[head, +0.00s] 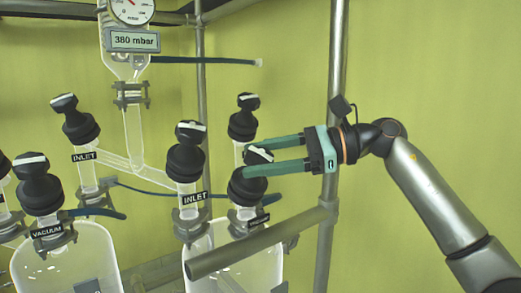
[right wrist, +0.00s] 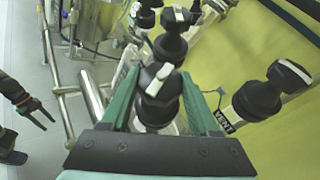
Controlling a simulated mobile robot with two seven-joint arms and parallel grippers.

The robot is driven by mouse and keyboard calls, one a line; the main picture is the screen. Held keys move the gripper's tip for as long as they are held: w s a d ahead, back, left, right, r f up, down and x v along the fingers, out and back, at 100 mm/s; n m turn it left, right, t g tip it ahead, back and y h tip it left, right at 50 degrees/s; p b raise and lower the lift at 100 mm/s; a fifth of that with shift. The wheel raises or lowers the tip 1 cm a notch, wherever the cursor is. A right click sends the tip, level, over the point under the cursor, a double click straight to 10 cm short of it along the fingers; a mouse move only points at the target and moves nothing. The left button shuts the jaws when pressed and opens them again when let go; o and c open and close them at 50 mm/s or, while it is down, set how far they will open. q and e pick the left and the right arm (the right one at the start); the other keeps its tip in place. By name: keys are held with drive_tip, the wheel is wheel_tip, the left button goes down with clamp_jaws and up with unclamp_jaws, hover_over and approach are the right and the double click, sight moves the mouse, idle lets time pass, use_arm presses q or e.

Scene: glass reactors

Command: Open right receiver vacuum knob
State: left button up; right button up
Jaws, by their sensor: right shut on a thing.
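The right receiver's vacuum knob (head: 260,155) is a black stopcock handle with a white stripe on top. It sits on a black cap (head: 248,188) above the right receiver (head: 215,262), by a small label partly hidden by the clamp. My right gripper (head: 258,158) reaches in from the right and is shut on the knob, with one teal finger on either side. In the right wrist view, the knob (right wrist: 157,97) shows between the fingers, its white stripe running lengthwise. A dark gripper, seemingly my left one (right wrist: 42,114), shows at the left with its fingers apart, far from the glassware.
Close by stand an inlet knob (head: 190,133) and a rear knob (head: 247,103); the wrist view shows a vent knob (right wrist: 278,83). A metal bar (head: 255,247) runs below the gripper and an upright post (head: 335,65) stands behind it. A gauge display (head: 133,40) reads 380 mbar.

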sight(261, 152)
drive_tip(key=shift+n+g+h, duration=0.5)
drive_tip(key=shift+n+g, duration=0.8)
drive_tip(key=shift+n, duration=0.1)
drive_tip(key=shift+n+g+h, duration=0.4)
drive_tip(key=shift+n+g, duration=0.2)
drive_tip(key=shift+n, duration=0.1)
drive_tip(key=o, duration=1.4)
drive_tip(key=shift+r, duration=0.1)
drive_tip(key=shift+r, duration=1.5)
drive_tip(key=s+r+b, duration=0.2)
drive_tip(key=s+r, duration=0.1)
drive_tip(key=s, duration=0.1)
drive_tip(key=s+r+b, duration=0.1)
drive_tip(key=s+r, duration=0.2)
drive_tip(key=s, duration=0.2)
drive_tip(key=s+r+b, duration=0.2)
drive_tip(key=s+r, duration=0.1)
drive_tip(key=s, duration=0.2)
drive_tip(key=shift+a+r+b, duration=0.15)
drive_tip(key=shift+r+b, duration=0.2)
drive_tip(key=shift+r, duration=0.05)
